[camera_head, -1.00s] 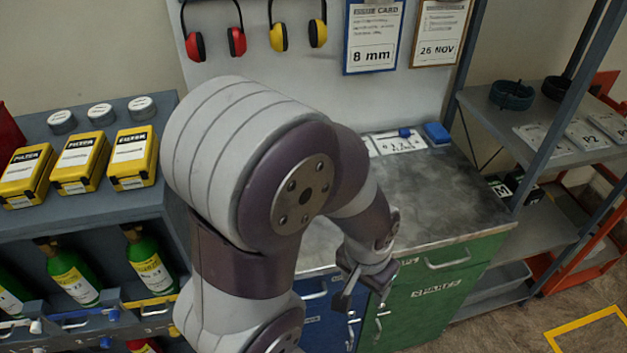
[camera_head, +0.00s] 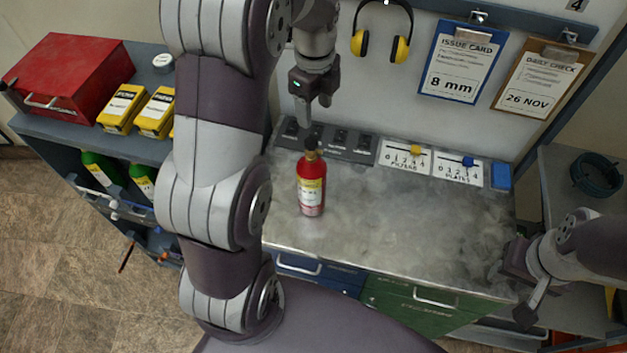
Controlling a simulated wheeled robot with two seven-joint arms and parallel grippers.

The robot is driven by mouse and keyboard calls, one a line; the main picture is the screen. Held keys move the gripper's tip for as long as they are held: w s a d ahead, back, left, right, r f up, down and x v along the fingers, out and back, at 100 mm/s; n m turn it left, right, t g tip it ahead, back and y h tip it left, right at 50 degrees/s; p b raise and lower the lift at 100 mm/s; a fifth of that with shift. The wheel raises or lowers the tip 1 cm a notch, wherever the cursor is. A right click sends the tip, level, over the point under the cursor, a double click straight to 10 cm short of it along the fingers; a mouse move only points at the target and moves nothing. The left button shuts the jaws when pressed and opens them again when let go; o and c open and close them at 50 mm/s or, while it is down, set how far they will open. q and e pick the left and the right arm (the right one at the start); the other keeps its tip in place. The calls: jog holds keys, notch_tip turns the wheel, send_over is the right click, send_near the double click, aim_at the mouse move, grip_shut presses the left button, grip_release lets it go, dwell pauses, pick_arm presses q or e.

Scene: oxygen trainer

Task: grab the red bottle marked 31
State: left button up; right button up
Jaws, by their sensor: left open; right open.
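A red bottle (camera_head: 312,186) with a dark cap and a yellow-and-white label stands upright on the grey bench top (camera_head: 420,225). The number on its label is too small to read. My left gripper (camera_head: 315,108) points down just above and behind the bottle's cap in the picture. It is open, and no bottle is between its fingers. My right gripper (camera_head: 520,285) is open and empty at the right front corner of the bench, well away from the bottle.
Switch panels (camera_head: 340,142) and scale cards (camera_head: 403,158) line the bench's back edge. A blue block (camera_head: 501,176) is at the back right. A left shelf holds a red box (camera_head: 68,78), yellow filter boxes (camera_head: 122,107) and green bottles (camera_head: 103,168). The bench's middle is clear.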

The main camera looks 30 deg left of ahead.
aim_at(311, 141)
pick_arm(q)
jog(key=shift+m, duration=0.4)
jog(key=f+b, duration=0.1)
jog(key=s+f+b, duration=0.1)
jog(key=a+f+b, duration=0.1)
jog(key=shift+s+f, duration=0.2)
jog(key=shift+s, duration=0.2)
jog(key=f, duration=0.1)
jog(key=w+f+p, duration=0.1)
jog(key=f, duration=0.1)
jog(key=d+f+p, duration=0.1)
jog(key=shift+w+f, duration=0.25)
jog(key=shift+w, duration=0.1)
jog(key=f, duration=0.1)
jog(key=s+f+p, duration=0.1)
jog(key=f+p, duration=0.1)
jog(key=f, duration=0.1)
jog(key=shift+s+a, duration=0.15)
jog(key=shift+a, duration=0.15)
jog(key=shift+f, duration=0.15)
jog(key=shift+w+d, duration=0.1)
jog(key=shift+w, duration=0.2)
jog(key=shift+c, duration=0.8)
grip_shut()
jog(key=shift+s, duration=0.1)
pick_arm(e)
jog(key=shift+s+a+r, duration=0.15)
jog(key=shift+s+r, duration=0.35)
jog(key=shift+r, duration=0.1)
